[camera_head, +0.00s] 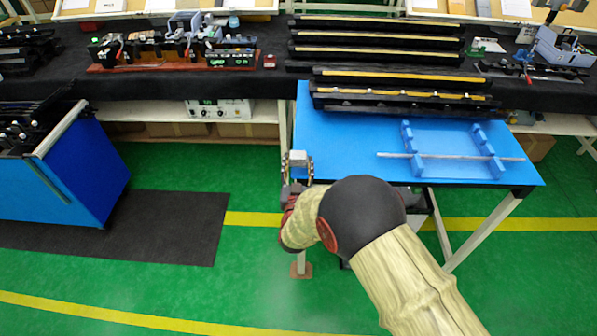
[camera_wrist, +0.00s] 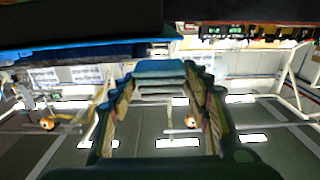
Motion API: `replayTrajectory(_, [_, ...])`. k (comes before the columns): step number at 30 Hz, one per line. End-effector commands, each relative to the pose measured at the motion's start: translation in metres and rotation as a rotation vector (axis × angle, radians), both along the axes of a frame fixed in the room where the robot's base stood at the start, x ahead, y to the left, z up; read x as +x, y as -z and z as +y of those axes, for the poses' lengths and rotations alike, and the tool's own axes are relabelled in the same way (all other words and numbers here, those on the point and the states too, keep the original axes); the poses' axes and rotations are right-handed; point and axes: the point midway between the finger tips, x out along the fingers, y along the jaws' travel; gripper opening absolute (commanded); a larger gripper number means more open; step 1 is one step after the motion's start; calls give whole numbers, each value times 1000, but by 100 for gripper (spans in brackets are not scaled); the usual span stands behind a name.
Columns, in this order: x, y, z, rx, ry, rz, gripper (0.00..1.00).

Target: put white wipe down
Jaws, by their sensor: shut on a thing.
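My gripper (camera_head: 297,163) is at the left front corner of the blue table (camera_head: 345,150), close to its edge. In the wrist view, my gripper (camera_wrist: 161,92) has its two fingers on either side of a small folded, layered thing, pale grey-white with a bluish top. I take this to be the white wipe (camera_wrist: 160,89), held between the fingertips. In the head view, only a small pale patch shows between the fingers, and I cannot make out the wipe's shape.
A blue fixture (camera_head: 445,138) with a thin metal strip (camera_head: 455,157) lies on the blue table's right part. Several black trim bars (camera_head: 400,87) are stacked at its back. A blue cart (camera_head: 90,175) stands at left. The table's left front surface is clear.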

Motion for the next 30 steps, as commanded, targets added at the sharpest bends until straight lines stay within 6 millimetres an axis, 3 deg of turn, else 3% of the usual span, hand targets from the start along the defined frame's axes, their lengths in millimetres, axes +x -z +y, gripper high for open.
replayTrajectory(3, [-1, 22, -1, -1, 0, 2, 27])
replayTrajectory(6, [-1, 31, -1, 0, 0, 1, 27])
replayTrajectory(17, [-1, 33, -1, 0, 0, 0, 27])
replayTrajectory(18, [-1, 34, -1, 0, 0, 1, 48])
replayTrajectory(27, [-1, 32, -1, 0, 0, 1, 65])
replayTrajectory(30, [-1, 32, -1, 0, 0, 1, 66])
